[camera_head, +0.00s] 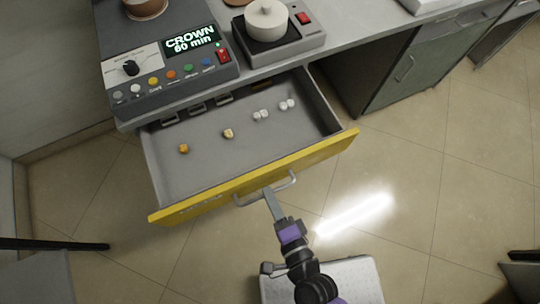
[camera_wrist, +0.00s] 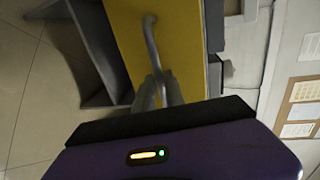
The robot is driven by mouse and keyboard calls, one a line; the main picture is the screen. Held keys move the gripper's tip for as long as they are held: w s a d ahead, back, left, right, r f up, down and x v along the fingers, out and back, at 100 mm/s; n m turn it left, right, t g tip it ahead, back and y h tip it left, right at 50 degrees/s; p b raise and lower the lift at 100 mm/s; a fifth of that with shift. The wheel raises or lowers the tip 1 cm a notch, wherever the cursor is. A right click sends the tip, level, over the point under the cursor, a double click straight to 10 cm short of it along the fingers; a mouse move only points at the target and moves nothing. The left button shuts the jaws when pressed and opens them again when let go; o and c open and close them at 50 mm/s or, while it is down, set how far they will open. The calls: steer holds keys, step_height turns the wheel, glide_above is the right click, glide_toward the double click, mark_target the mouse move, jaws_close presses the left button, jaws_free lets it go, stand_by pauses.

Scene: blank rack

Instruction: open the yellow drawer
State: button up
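The yellow drawer (camera_head: 215,205) is pulled well out from under the counter, and its grey inside shows. Its metal handle (camera_head: 284,182) runs along the yellow front. My gripper (camera_head: 268,191) is at the handle, near its middle, with its fingers narrow and close together. In the wrist view the yellow front (camera_wrist: 160,38) fills the upper middle, and the handle (camera_wrist: 150,40) runs down to between my fingertips (camera_wrist: 158,82). My gripper looks shut on the handle. The fingertips partly hide the grip.
Several small gold and white pieces (camera_head: 228,133) lie in the drawer. A control box reading "CROWN 60 min" (camera_head: 165,65) and a hot plate (camera_head: 285,45) with a white pot stand on the counter above. A grey cabinet (camera_head: 400,75) is at right. The tiled floor right of the drawer is clear.

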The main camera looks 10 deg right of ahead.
steer(key=shift+o, duration=1.2)
steer(key=shift+s, duration=0.1)
steer(key=v, duration=0.7)
steer(key=shift+s+b, duration=0.25)
steer(key=shift+b, duration=0.15)
steer(key=shift+d, duration=0.15)
